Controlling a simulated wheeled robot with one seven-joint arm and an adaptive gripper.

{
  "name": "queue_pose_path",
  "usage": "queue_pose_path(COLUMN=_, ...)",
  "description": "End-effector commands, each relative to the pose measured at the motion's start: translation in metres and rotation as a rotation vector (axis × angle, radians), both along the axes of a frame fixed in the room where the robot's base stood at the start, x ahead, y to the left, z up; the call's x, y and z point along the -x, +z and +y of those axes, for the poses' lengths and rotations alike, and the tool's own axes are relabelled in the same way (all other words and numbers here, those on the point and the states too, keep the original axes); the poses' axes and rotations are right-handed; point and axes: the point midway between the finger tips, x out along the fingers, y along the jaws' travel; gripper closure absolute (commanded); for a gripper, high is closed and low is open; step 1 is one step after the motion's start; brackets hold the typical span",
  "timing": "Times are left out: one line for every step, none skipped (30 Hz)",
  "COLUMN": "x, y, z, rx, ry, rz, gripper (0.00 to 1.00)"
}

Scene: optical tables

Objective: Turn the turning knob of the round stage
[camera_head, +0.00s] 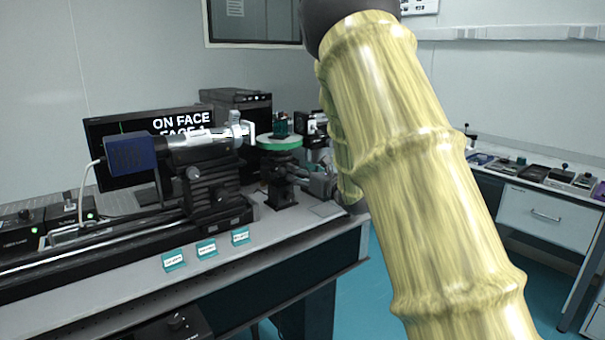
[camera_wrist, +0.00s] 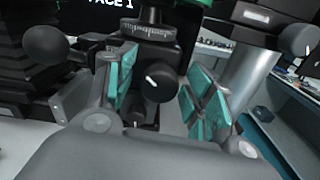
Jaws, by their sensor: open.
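The round stage (camera_head: 279,143) has a green rim and stands on a dark mount on the table. In the wrist view its graduated dark ring (camera_wrist: 148,31) is at the top. Below the ring is a round black turning knob (camera_wrist: 157,86) with a white mark. My gripper (camera_wrist: 156,84) is open, with teal pads left and right of the knob in the picture. I cannot tell whether either pad touches it. In the head view my gripper (camera_head: 322,184) is beside the stage's mount, partly hidden by my yellow-covered arm.
A blue-ended tube device (camera_head: 126,157) on a black mount stands left of the stage, before a monitor (camera_head: 105,123). Three teal labels (camera_head: 207,248) stand on the table's front.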

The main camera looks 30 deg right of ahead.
Motion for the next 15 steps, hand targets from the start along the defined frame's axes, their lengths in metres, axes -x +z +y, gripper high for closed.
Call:
queue_pose_path(x=0.0001, y=-0.0002, z=-0.0001, rx=0.000, ry=0.000, rz=0.000, gripper=0.47)
queue_pose_path(x=0.0001, y=-0.0002, z=-0.0001, rx=0.000, ry=0.000, rz=0.000, gripper=0.47)
queue_pose_path(x=0.0002, y=-0.0002, z=-0.0002, rx=0.000, ry=0.000, rz=0.000, gripper=0.47)
queue_pose_path(x=0.0002, y=-0.0002, z=-0.0002, rx=0.000, ry=0.000, rz=0.000, gripper=0.47)
queue_pose_path(x=0.0002, y=-0.0002, z=-0.0002, rx=0.000, ry=0.000, rz=0.000, gripper=0.52)
queue_pose_path(x=0.0002, y=-0.0002, z=-0.0002, rx=0.000, ry=0.000, rz=0.000, gripper=0.60)
queue_pose_path(x=0.0003, y=-0.0002, z=-0.0002, rx=0.000, ry=0.000, rz=0.000, gripper=0.65)
queue_pose_path(x=0.0003, y=-0.0002, z=-0.0002, rx=0.000, ry=0.000, rz=0.000, gripper=0.71)
queue_pose_path(x=0.0003, y=-0.0002, z=-0.0002, rx=0.000, ry=0.000, rz=0.000, gripper=0.78)
queue_pose_path(x=0.0003, y=-0.0002, z=-0.0002, rx=0.000, ry=0.000, rz=0.000, gripper=0.83)
queue_pose_path(x=0.0003, y=-0.0002, z=-0.0003, rx=0.000, ry=0.000, rz=0.000, gripper=0.89)
queue_pose_path(x=0.0003, y=-0.0002, z=-0.0003, rx=0.000, ry=0.000, rz=0.000, gripper=0.94)
queue_pose_path(x=0.0004, y=-0.0002, z=-0.0003, rx=0.000, ry=0.000, rz=0.000, gripper=0.94)
queue_pose_path(x=0.0004, y=-0.0002, z=-0.0004, rx=0.000, ry=-0.001, rz=0.000, gripper=0.94)
queue_pose_path(x=0.0004, y=-0.0002, z=-0.0004, rx=-0.001, ry=-0.001, rz=0.000, gripper=0.94)
